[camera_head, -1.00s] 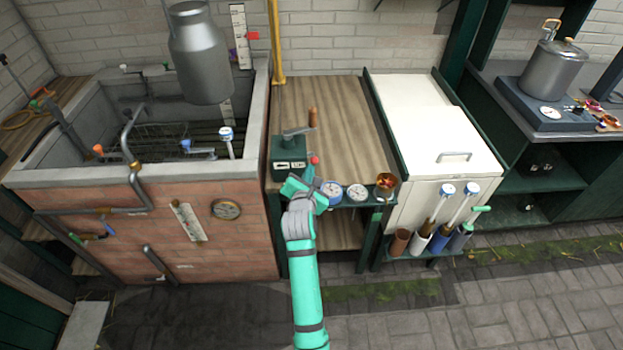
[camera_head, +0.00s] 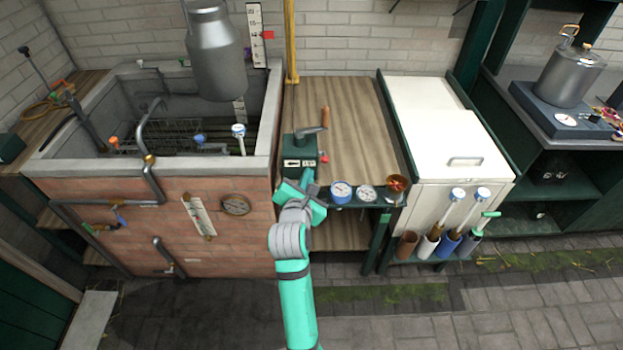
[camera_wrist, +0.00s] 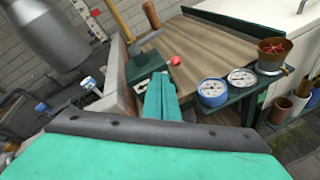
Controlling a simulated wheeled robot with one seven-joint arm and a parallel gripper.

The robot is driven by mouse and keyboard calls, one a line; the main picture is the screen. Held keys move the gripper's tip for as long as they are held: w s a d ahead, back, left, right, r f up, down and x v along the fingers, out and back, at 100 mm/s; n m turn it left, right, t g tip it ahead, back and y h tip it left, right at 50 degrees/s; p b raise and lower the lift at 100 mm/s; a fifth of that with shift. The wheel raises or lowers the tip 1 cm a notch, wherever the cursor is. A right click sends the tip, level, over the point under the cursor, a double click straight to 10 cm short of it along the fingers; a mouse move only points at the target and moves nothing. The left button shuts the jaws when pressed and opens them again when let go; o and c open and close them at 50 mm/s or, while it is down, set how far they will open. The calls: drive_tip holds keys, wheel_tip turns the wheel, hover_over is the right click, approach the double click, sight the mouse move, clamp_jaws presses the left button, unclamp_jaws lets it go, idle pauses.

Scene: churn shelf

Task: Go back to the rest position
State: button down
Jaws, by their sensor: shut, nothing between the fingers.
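My gripper (camera_head: 306,182) is at the end of my teal arm, in front of the wooden bench (camera_head: 340,112). It is shut and empty. In the head view it is just below the dark green crank box (camera_head: 300,154) and left of two round dials. In the wrist view my gripper's teal fingers (camera_wrist: 160,97) lie together, with the crank box (camera_wrist: 146,66) behind them. I cannot tell from these views whether the fingers touch the box.
A brick trough (camera_head: 160,225) stands left, with a metal can (camera_head: 214,60) hanging over it. Right of the dials (camera_head: 341,191) are a copper cup (camera_head: 397,184), a white chest (camera_head: 440,135) and tubes holding tools (camera_head: 450,238). The paved floor in front (camera_head: 430,325) is clear.

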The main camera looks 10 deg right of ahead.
drive_tip(key=shift+s+a+r, duration=0.15)
drive_tip(key=shift+s+r, duration=0.05)
drive_tip(key=shift+r, duration=0.15)
drive_tip(key=shift+w, duration=0.1)
drive_tip(key=shift+a, duration=0.1)
drive_tip(key=s+a+f+m+y, duration=0.1)
drive_tip(key=s+a+f+m, duration=0.2)
drive_tip(key=s+f+m, duration=0.6)
drive_tip(key=s+a+f+m+y, duration=0.25)
drive_tip(key=s+f, duration=0.45)
drive_tip(key=s, duration=0.7)
drive_tip(key=s+r+m, duration=0.2)
drive_tip(key=s+m, duration=0.5)
drive_tip(key=s, duration=0.5)
drive_tip(key=s+r+m+t, duration=0.1)
drive_tip(key=s+r+m, duration=0.1)
drive_tip(key=s+m, duration=0.6)
drive_tip(key=v, duration=0.4)
drive_tip(key=shift+s, duration=0.4)
